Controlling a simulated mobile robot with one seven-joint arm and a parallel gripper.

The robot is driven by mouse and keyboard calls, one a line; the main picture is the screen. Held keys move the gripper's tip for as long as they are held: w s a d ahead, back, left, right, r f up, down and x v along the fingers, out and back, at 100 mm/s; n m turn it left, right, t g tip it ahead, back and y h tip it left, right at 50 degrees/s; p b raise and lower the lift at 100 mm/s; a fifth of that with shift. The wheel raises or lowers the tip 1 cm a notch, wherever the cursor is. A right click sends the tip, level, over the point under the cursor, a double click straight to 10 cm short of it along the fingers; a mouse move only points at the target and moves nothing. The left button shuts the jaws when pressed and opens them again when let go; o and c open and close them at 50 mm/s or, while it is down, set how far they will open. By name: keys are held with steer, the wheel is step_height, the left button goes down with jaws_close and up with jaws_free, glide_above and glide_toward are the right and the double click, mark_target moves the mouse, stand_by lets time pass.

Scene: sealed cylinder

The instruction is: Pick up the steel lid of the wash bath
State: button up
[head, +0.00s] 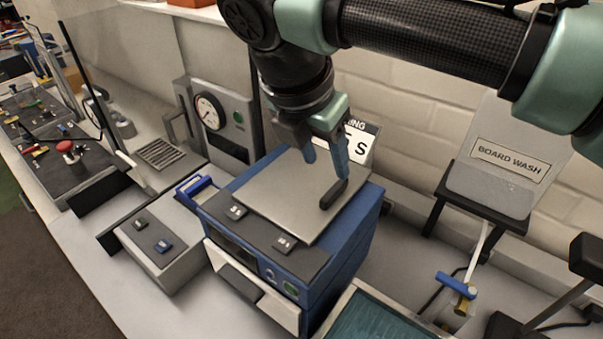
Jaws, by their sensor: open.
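A flat grey steel lid (275,200) with a dark bar handle (333,194) near its right edge lies on top of a blue box-shaped unit (345,245). My gripper (326,168) points down over the right part of the lid, with its two blue-grey fingers apart. In the picture the right fingertip is just above the handle, and the left one is up and to the left of it. I cannot tell whether either finger touches the handle. Nothing shows between the fingers.
A teal-filled basin (375,325) is at the bottom right, beside a blue-handled tap (456,285). A grey panel marked BOARD WASH (508,160) stands behind it. A gauge unit (215,115) stands behind left, and a low grey box (160,245) with switches sits left.

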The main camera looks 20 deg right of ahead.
mark_target(335, 188)
steer(key=shift+p+x, duration=0.7)
steer(key=shift+x, duration=3.6)
steer(key=shift+w, duration=0.1)
steer(key=shift+r, duration=0.1)
jaws_close()
